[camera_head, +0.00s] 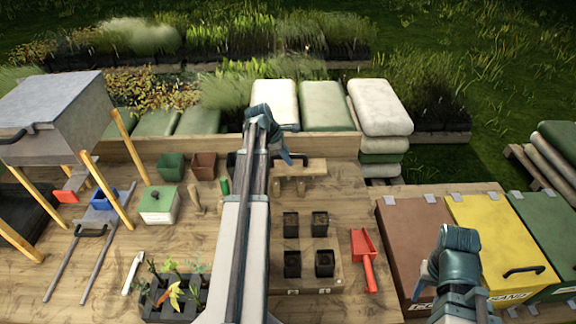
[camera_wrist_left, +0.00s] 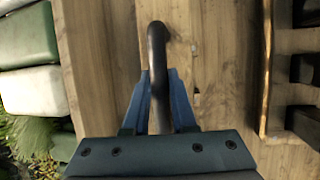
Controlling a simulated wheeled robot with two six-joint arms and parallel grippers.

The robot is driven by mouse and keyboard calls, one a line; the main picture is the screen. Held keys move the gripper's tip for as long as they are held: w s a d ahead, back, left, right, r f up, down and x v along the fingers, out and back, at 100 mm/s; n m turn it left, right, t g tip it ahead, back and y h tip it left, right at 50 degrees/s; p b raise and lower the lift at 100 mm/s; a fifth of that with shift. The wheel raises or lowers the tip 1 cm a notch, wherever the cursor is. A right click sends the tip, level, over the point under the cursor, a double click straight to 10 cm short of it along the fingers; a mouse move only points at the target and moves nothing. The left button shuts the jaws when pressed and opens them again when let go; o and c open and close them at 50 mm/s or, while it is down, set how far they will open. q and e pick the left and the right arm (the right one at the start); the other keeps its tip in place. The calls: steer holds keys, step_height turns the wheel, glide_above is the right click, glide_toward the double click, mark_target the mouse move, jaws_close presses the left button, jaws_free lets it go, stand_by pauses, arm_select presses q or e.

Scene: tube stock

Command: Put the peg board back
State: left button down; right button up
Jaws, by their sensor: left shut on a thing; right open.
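The peg board (camera_head: 305,167) is a pale wooden board with a black handle and short pegs (camera_head: 288,187) showing below its front edge. It is at the back of the workbench in the head view, partly hidden by my left arm. My left gripper (camera_head: 283,152) is shut on its black handle. In the left wrist view the dark handle (camera_wrist_left: 157,45) runs between the two blue fingers of my left gripper (camera_wrist_left: 158,85). I cannot tell whether the board touches the bench. My right gripper (camera_head: 457,238) is open and empty above the lidded bins at the right.
A tray with black pots (camera_head: 323,262) lies in front of the board, with a red scoop (camera_head: 364,258) beside it. A seedling tray (camera_head: 172,310), green box (camera_head: 159,204) and grey hopper (camera_head: 52,110) stand left. A brown bin (camera_head: 405,220) and yellow bin (camera_head: 497,245) stand right.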

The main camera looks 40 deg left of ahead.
arm_select(q)
steer(key=shift+f+b, duration=0.5)
steer(key=shift+f, duration=0.5)
arm_select(e)
steer(key=shift+f, duration=1)
arm_select(q)
steer(key=shift+f, duration=0.1)
arm_select(e)
steer(key=shift+f, duration=0.1)
arm_select(q)
steer(key=shift+f+b, duration=0.55)
steer(key=shift+b, duration=0.1)
arm_select(e)
steer(key=shift+f, duration=0.55)
arm_select(q)
steer(key=c, duration=0.7)
jaws_free()
steer(key=shift+c, duration=0.2)
steer(key=shift+r, duration=0.2)
arm_select(e)
steer(key=shift+r, duration=0.2)
arm_select(q)
steer(key=shift+r+p, duration=0.55)
steer(key=shift+p, duration=0.15)
steer(key=p+v, duration=1.1)
steer(key=v, duration=0.1)
arm_select(e)
step_height(320, 180, up, 12)
